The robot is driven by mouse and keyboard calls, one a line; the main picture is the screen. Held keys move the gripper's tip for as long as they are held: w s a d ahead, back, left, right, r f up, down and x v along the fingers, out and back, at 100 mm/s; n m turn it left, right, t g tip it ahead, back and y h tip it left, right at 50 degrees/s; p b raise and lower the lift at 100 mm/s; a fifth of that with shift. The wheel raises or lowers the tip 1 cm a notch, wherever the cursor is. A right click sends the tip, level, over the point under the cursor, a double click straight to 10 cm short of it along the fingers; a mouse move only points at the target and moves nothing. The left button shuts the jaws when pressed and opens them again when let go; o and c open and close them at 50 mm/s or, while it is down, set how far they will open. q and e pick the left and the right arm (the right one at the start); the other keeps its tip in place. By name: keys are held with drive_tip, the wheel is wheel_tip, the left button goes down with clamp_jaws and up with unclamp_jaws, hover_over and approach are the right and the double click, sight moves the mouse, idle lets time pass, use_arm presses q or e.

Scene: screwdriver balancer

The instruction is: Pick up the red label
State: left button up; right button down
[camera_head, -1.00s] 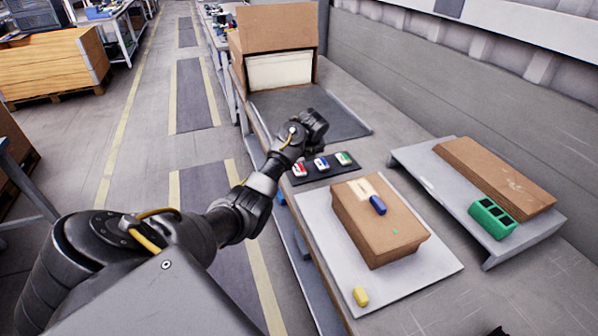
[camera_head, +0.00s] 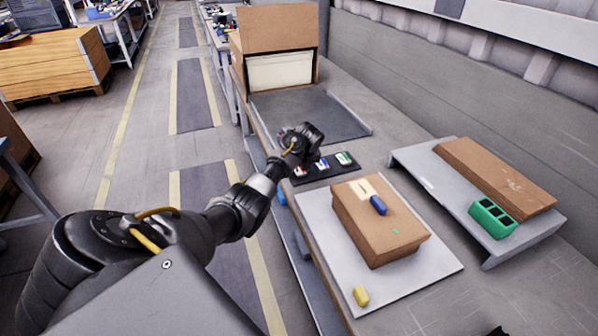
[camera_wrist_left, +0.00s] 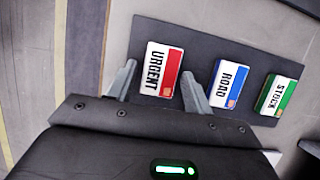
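The red label (camera_wrist_left: 160,70), white with a red band and the word URGENT, lies on a dark mat (camera_wrist_left: 205,42) at the left of the row. In the head view the red label (camera_head: 299,171) shows partly behind my left gripper. My left gripper (camera_wrist_left: 158,74) is open, with one finger on each side of the red label in the wrist view. I cannot tell whether the fingers touch it. In the head view its fingertips are hidden. My right gripper is not clearly in view.
A blue label (camera_wrist_left: 229,84) and a green label (camera_wrist_left: 277,96) lie to the right on the same mat. A cardboard box (camera_head: 375,235) with a blue item (camera_head: 378,205) on top stands nearby. A green holder (camera_head: 493,218) is at right.

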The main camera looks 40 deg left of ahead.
use_arm(q)
drive_tip(key=c, duration=0.8)
drive_tip(key=shift+c, duration=0.2)
drive_tip(key=shift+r, duration=0.65)
drive_tip(key=s+r+p, duration=0.3)
drive_tip(key=s+r, duration=0.8)
drive_tip(key=s, duration=0.3)
drive_tip(key=shift+a+r+p, duration=0.2)
drive_tip(key=shift+r+p, duration=0.1)
drive_tip(key=shift+r, duration=0.05)
drive_tip(key=shift+s, duration=0.15)
